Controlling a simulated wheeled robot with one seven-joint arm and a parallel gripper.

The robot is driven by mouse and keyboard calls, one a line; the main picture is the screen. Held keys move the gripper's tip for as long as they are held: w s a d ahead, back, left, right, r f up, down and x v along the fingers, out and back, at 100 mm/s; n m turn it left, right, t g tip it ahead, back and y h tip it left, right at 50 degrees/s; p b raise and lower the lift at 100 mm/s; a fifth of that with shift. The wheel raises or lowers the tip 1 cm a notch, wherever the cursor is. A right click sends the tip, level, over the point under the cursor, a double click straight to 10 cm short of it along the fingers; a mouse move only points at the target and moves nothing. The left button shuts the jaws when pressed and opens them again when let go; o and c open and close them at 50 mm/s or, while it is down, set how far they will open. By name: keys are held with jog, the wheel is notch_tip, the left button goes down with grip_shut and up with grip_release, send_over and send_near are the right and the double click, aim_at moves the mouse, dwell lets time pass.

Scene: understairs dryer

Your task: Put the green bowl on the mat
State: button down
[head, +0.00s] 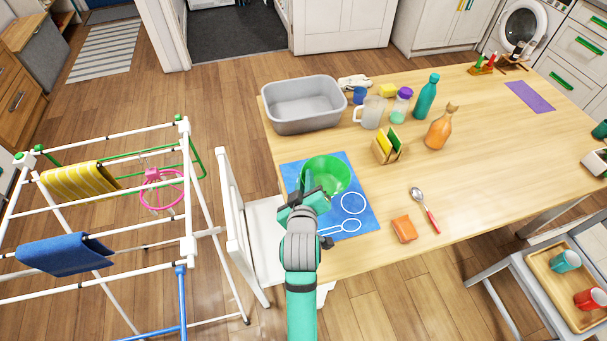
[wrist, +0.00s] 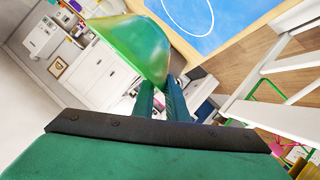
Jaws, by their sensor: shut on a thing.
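The green bowl (head: 326,174) is over the upper part of the blue mat (head: 362,209) in the head view. My gripper (head: 308,192) is shut on the bowl's near rim. In the wrist view the bowl (wrist: 135,48) hangs from my gripper (wrist: 162,95) and looks tilted. The blue mat (wrist: 190,22), with a white circle outline, shows beyond it. I cannot tell whether the bowl touches the mat. My arm hides part of the mat's lower left.
A grey basin (head: 302,104) stands behind the mat. A sponge holder (head: 390,146), an orange block (head: 404,229) and a spoon (head: 425,208) lie to the right. A white chair (head: 240,235) and drying rack (head: 188,205) stand left of the table.

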jog(key=w+f, duration=0.4)
jog(key=w, duration=0.1)
jog(key=w+a+f, duration=0.1)
jog(key=w+f, duration=0.1)
jog(key=shift+w+f, duration=0.25)
jog(key=shift+w, duration=0.1)
jog(key=shift+w+a+f, duration=0.2)
jog(key=shift+w+f, duration=0.35)
jog(key=shift+f, duration=0.05)
notch_tip(320, 180, down, 3)
jog(key=shift+w+a+f, duration=0.1)
jog(key=shift+w, duration=0.05)
jog(key=shift+a, duration=0.15)
jog(key=shift+d, duration=0.45)
jog(key=c, duration=1.8)
grip_release()
jog(key=shift+f, duration=0.1)
jog(key=shift+o, duration=0.3)
jog(key=shift+a, duration=0.1)
jog(key=shift+s, duration=0.2)
